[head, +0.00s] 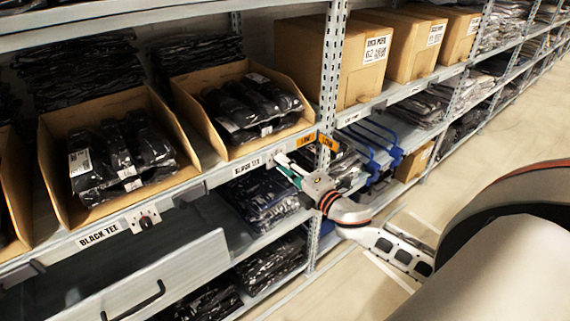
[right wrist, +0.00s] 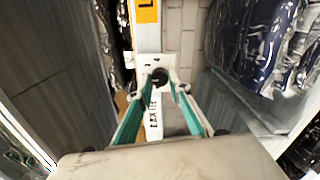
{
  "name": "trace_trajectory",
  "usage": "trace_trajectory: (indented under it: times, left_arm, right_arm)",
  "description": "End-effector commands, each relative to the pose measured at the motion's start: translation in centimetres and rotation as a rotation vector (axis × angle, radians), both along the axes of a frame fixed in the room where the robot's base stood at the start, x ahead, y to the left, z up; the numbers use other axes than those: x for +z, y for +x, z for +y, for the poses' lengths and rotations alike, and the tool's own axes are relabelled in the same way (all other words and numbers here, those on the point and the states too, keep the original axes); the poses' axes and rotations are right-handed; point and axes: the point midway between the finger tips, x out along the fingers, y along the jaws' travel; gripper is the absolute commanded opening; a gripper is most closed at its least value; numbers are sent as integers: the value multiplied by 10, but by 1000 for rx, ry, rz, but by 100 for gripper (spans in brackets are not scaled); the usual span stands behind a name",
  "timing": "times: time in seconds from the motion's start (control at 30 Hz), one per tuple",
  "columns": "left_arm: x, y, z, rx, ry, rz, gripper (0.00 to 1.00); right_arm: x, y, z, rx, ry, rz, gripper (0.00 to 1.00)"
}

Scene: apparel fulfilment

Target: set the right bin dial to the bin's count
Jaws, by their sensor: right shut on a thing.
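The right bin (head: 186,93) is an open cardboard bin on the shelf, holding several black bagged garments (head: 250,105). Below it a "BLACK TEE" label (head: 247,168) is on the shelf's front edge. My right gripper (head: 284,164) is at that edge, just right of the label, and covers the right bin dial in the head view. In the right wrist view the dial's dark knob (right wrist: 159,77) sits on a pale plate between the teal fingers' tips (right wrist: 160,84). The gripper is shut on it. The dial's setting cannot be read. My left gripper is not in view.
The left bin (head: 57,140) also holds black bagged garments, with its own dial (head: 146,221) below. An open drawer (head: 165,280) juts out at lower left. A metal upright (head: 331,75) with orange tags (head: 325,141) stands close beside my right gripper. Aisle floor is clear.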

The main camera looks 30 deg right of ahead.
Motion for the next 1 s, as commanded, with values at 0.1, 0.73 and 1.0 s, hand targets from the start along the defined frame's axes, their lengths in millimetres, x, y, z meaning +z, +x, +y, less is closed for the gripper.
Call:
trace_trajectory:
  times: [0.1,0.73,1.0]
  left_arm:
    - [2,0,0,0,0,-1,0]
    - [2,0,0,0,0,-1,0]
    - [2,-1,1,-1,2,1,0]
  right_arm:
    - [1,0,-1,-3,21,0,0]
    - [1,0,-1,-2,32,1,35]
    - [0,0,0,-1,32,2,35]
